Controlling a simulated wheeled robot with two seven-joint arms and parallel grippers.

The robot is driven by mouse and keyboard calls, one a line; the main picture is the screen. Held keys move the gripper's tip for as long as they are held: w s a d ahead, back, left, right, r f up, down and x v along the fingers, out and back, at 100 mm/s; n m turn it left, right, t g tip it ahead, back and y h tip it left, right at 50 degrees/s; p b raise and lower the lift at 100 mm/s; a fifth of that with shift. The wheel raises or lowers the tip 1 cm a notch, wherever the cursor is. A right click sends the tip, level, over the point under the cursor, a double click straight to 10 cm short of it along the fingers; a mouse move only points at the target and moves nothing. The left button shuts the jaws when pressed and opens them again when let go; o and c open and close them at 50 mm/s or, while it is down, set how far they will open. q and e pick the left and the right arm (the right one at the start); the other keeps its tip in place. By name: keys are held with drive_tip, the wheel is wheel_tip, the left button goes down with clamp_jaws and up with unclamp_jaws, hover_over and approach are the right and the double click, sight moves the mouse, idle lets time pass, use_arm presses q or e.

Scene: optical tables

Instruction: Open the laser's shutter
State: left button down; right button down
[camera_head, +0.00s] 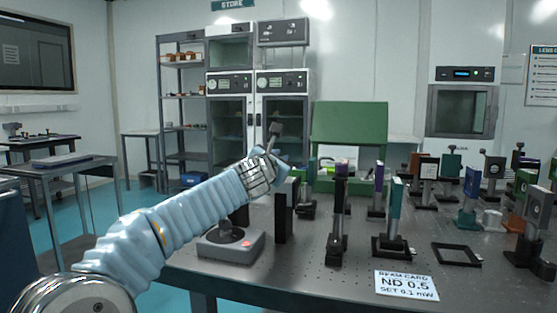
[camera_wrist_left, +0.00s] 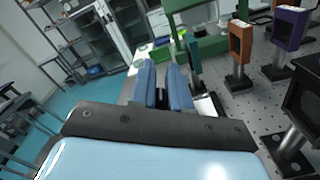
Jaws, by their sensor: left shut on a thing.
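My left gripper (camera_head: 285,183) reaches in over the near left part of the optical table, at the top of a dark upright block (camera_head: 285,222). In the left wrist view its two blue fingers (camera_wrist_left: 163,74) are close together, with a small dark part (camera_wrist_left: 162,97) between them. The gripper is shut on this part, whose shape is mostly hidden. I cannot tell for sure whether it is the laser's shutter. The laser itself is not clearly identifiable; my arm and gripper cover part of that area. My right gripper is not in view.
A grey base with a round dark top (camera_head: 231,242) stands beside the block. Several mounted optics, including a teal-sided one (camera_head: 395,207), crowd the right. A black square frame (camera_head: 456,254) and a white ND 0.5 card (camera_head: 406,285) lie near the front edge. A green stand (camera_head: 350,122) rises behind.

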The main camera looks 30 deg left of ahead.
use_arm(q)
drive_tip(key=n, duration=0.1)
drive_tip(key=a+n, duration=0.1)
drive_tip(key=n, duration=0.1)
drive_tip(key=shift+s+r+p, duration=0.1)
drive_tip(key=shift+r+p, duration=0.1)
drive_tip(key=shift+p, duration=0.1)
drive_tip(key=n, duration=0.2)
drive_tip(key=shift+s+a+n, duration=0.1)
drive_tip(key=shift+a+n, duration=0.3)
drive_tip(key=n, duration=0.1)
drive_tip(key=a+n, duration=0.1)
drive_tip(key=n, duration=0.1)
drive_tip(key=shift+s+a, duration=0.1)
drive_tip(key=shift+s, duration=0.05)
drive_tip(key=shift+s+a+f+n, duration=0.1)
drive_tip(key=shift+a+f+n, duration=0.1)
drive_tip(key=shift+n, duration=0.55)
drive_tip(key=shift+a+f+n, duration=0.1)
drive_tip(key=shift+a+n, duration=0.1)
drive_tip(key=shift+n, duration=0.55)
drive_tip(key=c, duration=1.2)
unclamp_jaws()
